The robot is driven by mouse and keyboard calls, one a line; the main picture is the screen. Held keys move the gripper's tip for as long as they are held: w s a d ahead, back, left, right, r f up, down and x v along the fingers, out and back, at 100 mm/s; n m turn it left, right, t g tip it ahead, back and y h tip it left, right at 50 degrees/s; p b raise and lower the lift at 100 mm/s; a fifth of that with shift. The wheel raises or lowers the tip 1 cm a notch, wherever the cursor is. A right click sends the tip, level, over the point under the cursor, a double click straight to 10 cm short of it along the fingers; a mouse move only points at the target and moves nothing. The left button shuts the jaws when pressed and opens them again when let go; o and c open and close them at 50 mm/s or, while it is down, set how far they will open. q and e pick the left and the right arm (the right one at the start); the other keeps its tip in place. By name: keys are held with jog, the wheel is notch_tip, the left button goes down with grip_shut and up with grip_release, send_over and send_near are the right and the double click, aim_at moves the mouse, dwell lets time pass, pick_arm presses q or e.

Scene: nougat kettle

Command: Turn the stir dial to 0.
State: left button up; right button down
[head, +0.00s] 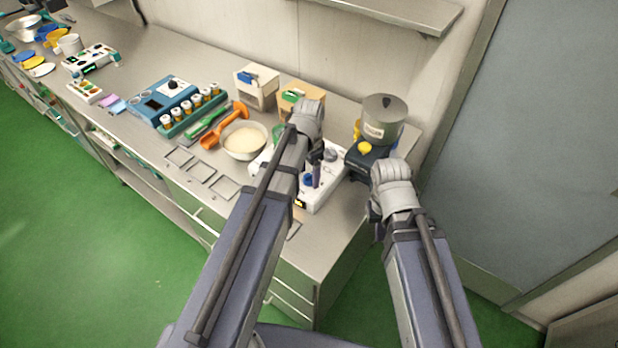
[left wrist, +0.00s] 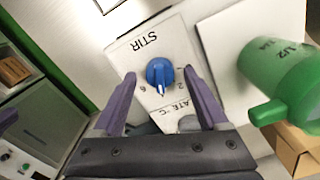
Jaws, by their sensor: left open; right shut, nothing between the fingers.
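The stir dial (left wrist: 160,73) is a round blue knob on a white panel (left wrist: 150,45) marked STIR, with a 6 and a 2 beside it. Its white pointer points down in the left wrist view, between those numbers. My left gripper (left wrist: 160,78) is open, one purple finger on each side of the dial; I cannot tell whether they touch it. In the head view the blue dial (head: 308,180) is partly hidden behind a purple finger of my left gripper (head: 315,174). My right gripper (head: 376,210) is shut and empty right of the panel, mostly hidden by its wrist.
The grey kettle (head: 383,118) and a dark base with a yellow knob (head: 365,147) stand right of the panel. A green measuring cup (left wrist: 285,85) is close to my left gripper. A bowl (head: 245,140) and orange scoop (head: 212,142) are to the left.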

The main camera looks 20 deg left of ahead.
pick_arm(q)
jog(key=shift+c, duration=0.2)
grip_shut()
dwell(0.5)
